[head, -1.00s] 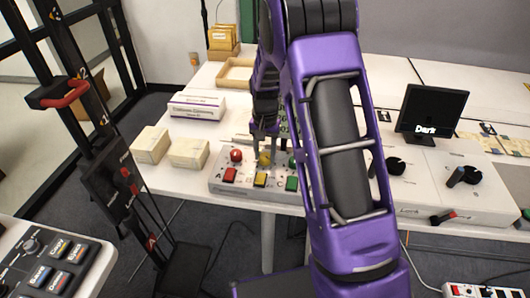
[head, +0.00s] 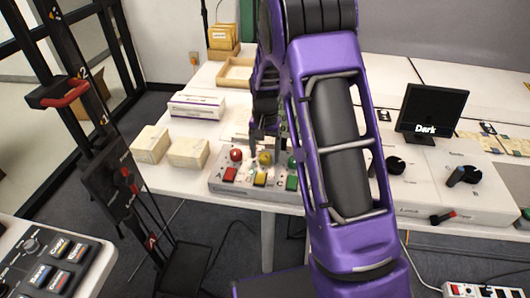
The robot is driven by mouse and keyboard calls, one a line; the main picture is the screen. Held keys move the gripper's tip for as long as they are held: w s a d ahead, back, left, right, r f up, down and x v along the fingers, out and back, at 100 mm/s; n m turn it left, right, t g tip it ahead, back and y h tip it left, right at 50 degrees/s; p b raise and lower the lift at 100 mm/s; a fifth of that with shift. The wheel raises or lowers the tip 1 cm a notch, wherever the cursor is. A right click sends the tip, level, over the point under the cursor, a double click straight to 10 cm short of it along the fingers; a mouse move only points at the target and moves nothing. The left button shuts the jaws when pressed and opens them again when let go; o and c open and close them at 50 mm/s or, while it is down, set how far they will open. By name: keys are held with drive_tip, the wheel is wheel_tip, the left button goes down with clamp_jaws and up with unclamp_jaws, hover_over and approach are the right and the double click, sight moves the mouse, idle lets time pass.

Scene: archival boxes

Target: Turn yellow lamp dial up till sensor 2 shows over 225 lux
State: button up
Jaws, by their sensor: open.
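The yellow dial (head: 265,158) is a round knob on a grey control panel (head: 215,186), between a red knob (head: 236,155) and a green knob (head: 291,161). My gripper (head: 264,146) is open, pointing down just above and behind the yellow dial. It looks empty; I cannot tell whether it touches the dial. My purple arm hides the panel's right end and most of what stands behind it. I can read no sensor 2 value.
A black monitor (head: 432,108) reading "Dark" stands on the right, above boxes with black dials (head: 395,166). Cream boxes (head: 188,153) and a white labelled box (head: 197,105) lie left of the panel. A shallow wooden tray (head: 236,73) is behind.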

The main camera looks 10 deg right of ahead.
sight(265, 155)
wheel_tip(265, 155, up, 17)
drive_tip(key=p, duration=0.2)
drive_tip(key=shift+r, duration=0.2)
